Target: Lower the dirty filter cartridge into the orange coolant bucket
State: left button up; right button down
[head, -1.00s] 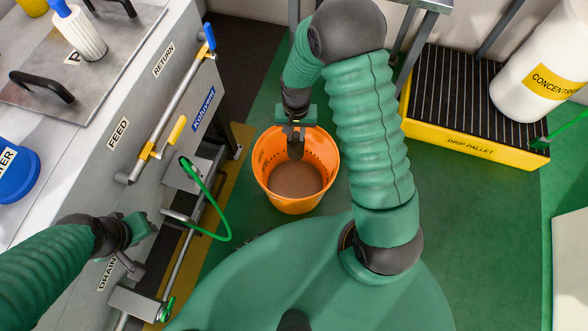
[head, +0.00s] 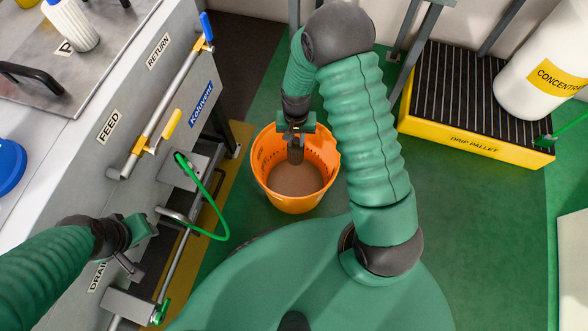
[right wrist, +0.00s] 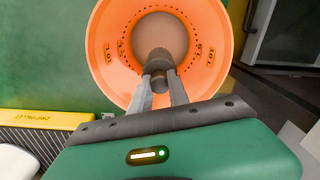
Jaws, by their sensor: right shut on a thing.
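The orange coolant bucket (head: 268,158) stands on the green floor and holds brown liquid. It also shows in the right wrist view (right wrist: 108,60). My right gripper (head: 295,138) points down over the bucket and is shut on the dark brown filter cartridge (head: 295,155). In the right wrist view the cartridge (right wrist: 158,62) sits between the fingertips and overlaps the liquid. I cannot tell whether its lower end touches the liquid. My left gripper (head: 142,228) is by the machine's grey side panel; its jaws are too unclear to judge.
The machine cabinet (head: 135,110) with pipes, yellow and blue valve handles and a green hose (head: 222,215) is left of the bucket. A yellow drip pallet (head: 470,142) with a white concentrate drum (head: 540,75) stands at right. The green floor between bucket and pallet is clear.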

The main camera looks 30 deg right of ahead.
notch_tip(320, 180, down, 20)
jog(key=b, duration=1.1)
jog(key=shift+f, duration=0.25)
dwell(1.3)
jog(key=shift+f+b, duration=1.55)
jog(key=shift+f, duration=0.9)
dwell(1.4)
jog(key=c, duration=1.2)
grip_release()
jog(key=shift+o, duration=0.2)
